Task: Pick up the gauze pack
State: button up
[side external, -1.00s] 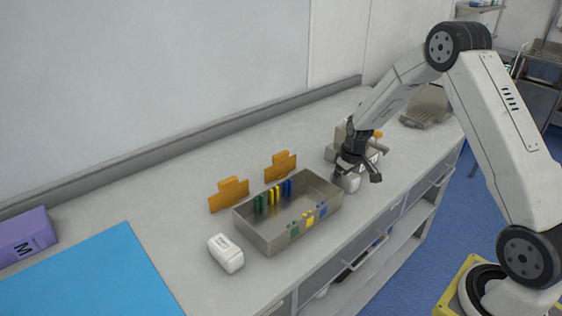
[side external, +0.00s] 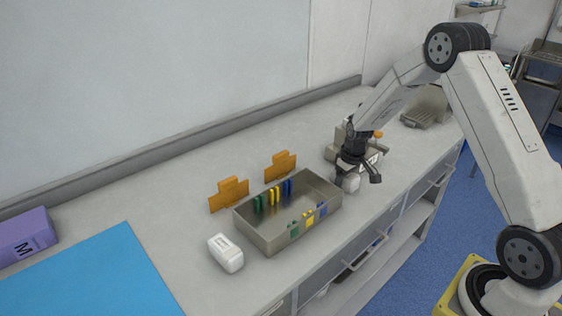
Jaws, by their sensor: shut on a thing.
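My gripper (side external: 357,179) is low at the right part of the worktop, beyond the right end of the metal tray. It is shut on a small white pack (side external: 351,184), which looks like the gauze pack. The fingers partly hide the pack, and I cannot tell whether it is touching the worktop. Another white pack (side external: 226,254), with a rounded body and a small mark, lies on the worktop in front of the tray's left end, apart from my gripper.
An open metal tray (side external: 262,238) with green, yellow and blue dividers stands mid-worktop. Two orange holders (side external: 229,194) stand behind it. A grey device (side external: 332,152) is close behind my gripper. A blue mat (side external: 85,275) and purple box (side external: 25,235) are at left.

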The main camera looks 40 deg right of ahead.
jog(key=shift+r, duration=0.1)
jog(key=shift+r, duration=0.8)
notch_tip(320, 180, up, 2)
jog(key=shift+r, duration=0.1)
jog(key=s+a+r, duration=0.4)
jog(key=s+r, duration=0.5)
jog(key=s, duration=0.4)
jog(key=shift+s+r, duration=0.15)
jog(key=shift+r, duration=0.1)
jog(key=shift+a, duration=0.1)
